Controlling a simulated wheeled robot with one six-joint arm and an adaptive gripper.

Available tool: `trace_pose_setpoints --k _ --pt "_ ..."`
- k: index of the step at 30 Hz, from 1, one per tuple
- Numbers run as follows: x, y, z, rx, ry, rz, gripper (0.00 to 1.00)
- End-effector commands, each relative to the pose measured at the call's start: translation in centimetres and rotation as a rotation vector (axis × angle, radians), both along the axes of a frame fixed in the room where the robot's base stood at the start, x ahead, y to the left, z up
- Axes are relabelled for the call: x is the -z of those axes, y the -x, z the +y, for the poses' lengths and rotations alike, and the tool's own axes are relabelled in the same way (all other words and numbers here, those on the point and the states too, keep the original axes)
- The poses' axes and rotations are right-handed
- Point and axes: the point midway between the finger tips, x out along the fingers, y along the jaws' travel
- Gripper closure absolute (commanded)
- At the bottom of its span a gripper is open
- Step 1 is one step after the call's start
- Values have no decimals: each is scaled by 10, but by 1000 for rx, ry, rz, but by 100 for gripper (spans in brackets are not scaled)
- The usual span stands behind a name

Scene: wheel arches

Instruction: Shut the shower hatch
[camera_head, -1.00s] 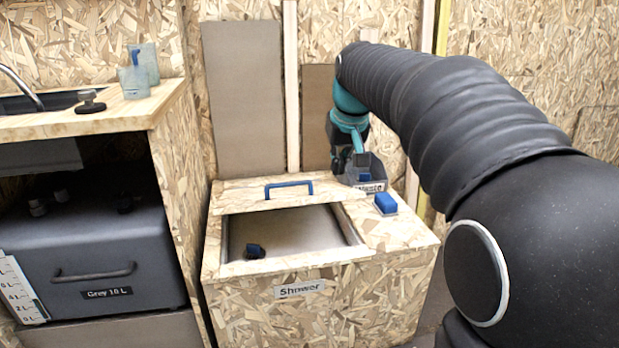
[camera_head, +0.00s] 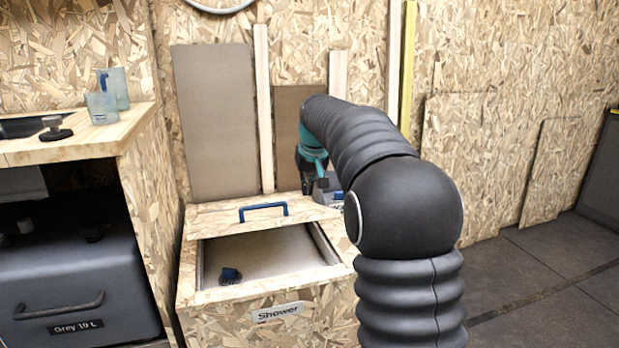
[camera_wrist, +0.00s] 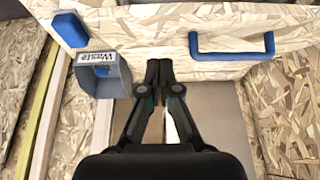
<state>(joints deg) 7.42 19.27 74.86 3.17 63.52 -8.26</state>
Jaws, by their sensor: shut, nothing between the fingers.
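The shower hatch lid (camera_head: 225,216) is an OSB board with a blue bar handle (camera_head: 263,211). It lies at the back of the shower box (camera_head: 250,325), leaving the front part of the opening uncovered. In the wrist view the lid (camera_wrist: 160,35) spans the top, its handle (camera_wrist: 232,48) at right. My gripper (camera_wrist: 158,70) is shut and empty, its fingertips close to the lid's rear edge; I cannot tell whether they touch. In the head view my gripper (camera_head: 307,185) is behind the lid's right end, its tips partly hidden.
A grey waste bin (camera_wrist: 104,76) stands close beside my gripper, with a blue block (camera_wrist: 70,29) near it. A dark blue item (camera_head: 230,276) lies inside the opening. A counter (camera_head: 120,138) with a grey tank (camera_head: 70,270) stands left. Open floor (camera_head: 545,265) lies right.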

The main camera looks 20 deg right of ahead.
Motion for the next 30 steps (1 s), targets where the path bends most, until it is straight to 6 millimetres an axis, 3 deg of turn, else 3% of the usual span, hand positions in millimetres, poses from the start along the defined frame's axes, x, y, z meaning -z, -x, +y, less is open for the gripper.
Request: trace_pose_setpoints --k 3,9,25,30 --pt "22 -8 0 0 0 3 100" --pt "45 5 0 0 0 0 100" --pt "54 8 0 1 0 0 100" --pt "65 1 -18 26 0 3 100"
